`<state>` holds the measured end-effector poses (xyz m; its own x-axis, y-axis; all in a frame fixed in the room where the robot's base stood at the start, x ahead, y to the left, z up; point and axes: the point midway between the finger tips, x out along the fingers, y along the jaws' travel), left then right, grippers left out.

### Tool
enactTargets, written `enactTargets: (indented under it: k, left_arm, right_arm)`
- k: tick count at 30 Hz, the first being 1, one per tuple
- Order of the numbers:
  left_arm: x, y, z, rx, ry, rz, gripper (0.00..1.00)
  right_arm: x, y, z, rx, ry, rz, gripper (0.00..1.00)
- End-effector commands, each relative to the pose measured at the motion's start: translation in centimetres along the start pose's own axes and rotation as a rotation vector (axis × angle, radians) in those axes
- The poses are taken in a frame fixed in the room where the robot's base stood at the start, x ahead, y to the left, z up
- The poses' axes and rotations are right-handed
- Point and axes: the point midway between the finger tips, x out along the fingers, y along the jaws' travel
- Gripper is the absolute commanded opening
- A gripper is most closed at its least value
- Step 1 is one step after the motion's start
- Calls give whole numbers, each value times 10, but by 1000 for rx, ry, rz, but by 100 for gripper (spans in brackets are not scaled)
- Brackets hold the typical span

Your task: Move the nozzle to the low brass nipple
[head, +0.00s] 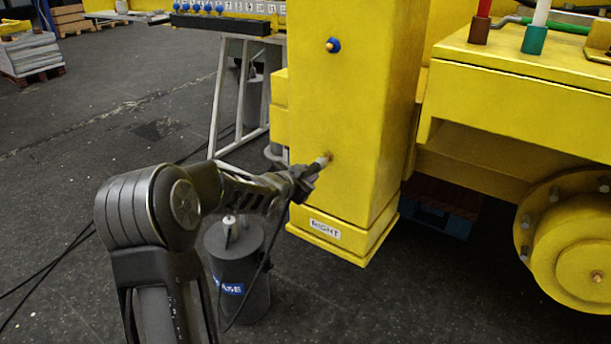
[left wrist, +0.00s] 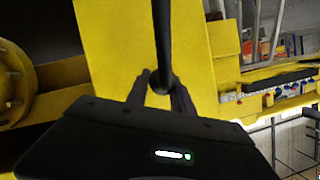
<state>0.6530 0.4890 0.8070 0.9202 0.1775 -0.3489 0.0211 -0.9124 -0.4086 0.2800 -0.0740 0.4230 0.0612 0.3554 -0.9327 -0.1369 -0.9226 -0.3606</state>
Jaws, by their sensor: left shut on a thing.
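My left gripper (head: 304,180) is shut on the grease nozzle (head: 321,162), in front of the yellow column marked RIGHT. The nozzle's pale tip points at a small brownish spot low on the column, where the low brass nipple would be. The nipple itself is hidden or too small to make out, and I cannot tell whether the tip touches it. In the left wrist view, the two fingers (left wrist: 163,88) close around a dark nozzle or hose (left wrist: 162,45) before the yellow surface. My right gripper is not in view.
A higher brass nipple with a blue ring (head: 333,45) sits on the column (head: 350,110). A black hose hangs beside the dark grease drum (head: 240,270) on the floor. A yellow wheel hub (head: 575,245) stands right. A grey-legged bench (head: 225,95) stands behind.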

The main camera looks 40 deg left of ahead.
Motion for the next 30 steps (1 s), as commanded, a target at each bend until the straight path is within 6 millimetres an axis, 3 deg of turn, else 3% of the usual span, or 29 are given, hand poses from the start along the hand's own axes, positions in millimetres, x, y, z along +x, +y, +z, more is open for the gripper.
enactTargets:
  k: [30]
  left_arm:
    - [9,0,-4,0,1,0,0]
  right_arm:
    - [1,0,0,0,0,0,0]
